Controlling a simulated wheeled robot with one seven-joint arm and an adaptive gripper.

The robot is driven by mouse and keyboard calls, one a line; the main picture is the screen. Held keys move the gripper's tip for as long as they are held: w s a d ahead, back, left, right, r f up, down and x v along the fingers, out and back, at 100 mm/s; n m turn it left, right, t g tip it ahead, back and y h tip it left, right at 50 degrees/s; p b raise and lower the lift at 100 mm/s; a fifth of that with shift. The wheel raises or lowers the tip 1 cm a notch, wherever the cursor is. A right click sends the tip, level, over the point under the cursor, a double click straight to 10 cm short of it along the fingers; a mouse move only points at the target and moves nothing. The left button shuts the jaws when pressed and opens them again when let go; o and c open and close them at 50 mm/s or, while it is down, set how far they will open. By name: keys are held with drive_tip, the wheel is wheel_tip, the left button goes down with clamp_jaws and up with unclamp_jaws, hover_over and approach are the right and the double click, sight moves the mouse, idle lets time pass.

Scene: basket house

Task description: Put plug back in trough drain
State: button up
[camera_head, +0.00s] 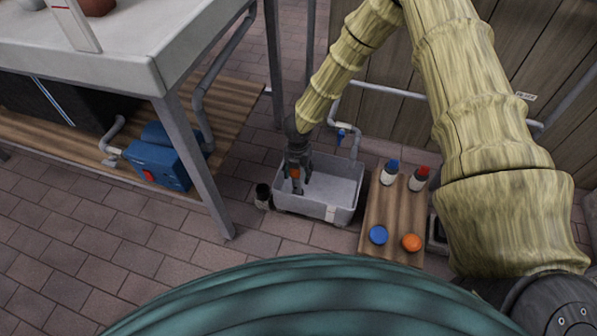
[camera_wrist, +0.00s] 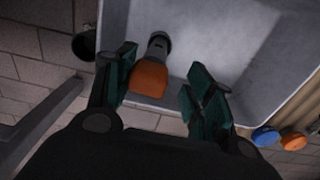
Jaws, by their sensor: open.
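The grey-white trough (camera_head: 343,188) stands on the floor, and its pale inside (camera_wrist: 255,45) fills the upper right of the wrist view. An orange-ended piece with a grey cylindrical part, which looks like the plug (camera_wrist: 149,78), is at the trough's left side. My gripper (camera_wrist: 160,80) is open, with the orange end between its fingers and nearer the left one; I cannot tell if they touch. In the head view my gripper (camera_head: 296,180) reaches down at the trough's left end, with a bit of orange showing. I cannot make out the drain hole.
A dark cup (camera_head: 263,196) stands left of the trough. A wooden board (camera_head: 393,215) to the right holds bottles with blue and red caps and blue and orange round pieces. A table leg (camera_head: 200,165) and a blue box (camera_head: 158,160) are left. Pipes and a wooden wall are behind.

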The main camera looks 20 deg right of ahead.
drive_tip(key=shift+r, duration=0.1)
wheel_tip(320, 180, up, 12)
drive_tip(key=p, duration=0.4)
drive_tip(key=s+d+f+n+h, duration=0.1)
drive_tip(key=s+d+f+n, duration=0.25)
drive_tip(key=s+n, duration=0.55)
drive_tip(key=s+d+f+n+h, duration=0.2)
drive_tip(key=s+f+n, duration=0.4)
drive_tip(key=n, duration=0.5)
drive_tip(key=s+a+n+y, duration=0.2)
drive_tip(key=s+n+y, duration=0.1)
drive_tip(key=s+n, duration=1.8)
drive_tip(key=shift+s+n, duration=0.2)
drive_tip(key=shift+n, duration=0.5)
drive_tip(key=shift+r, duration=0.15)
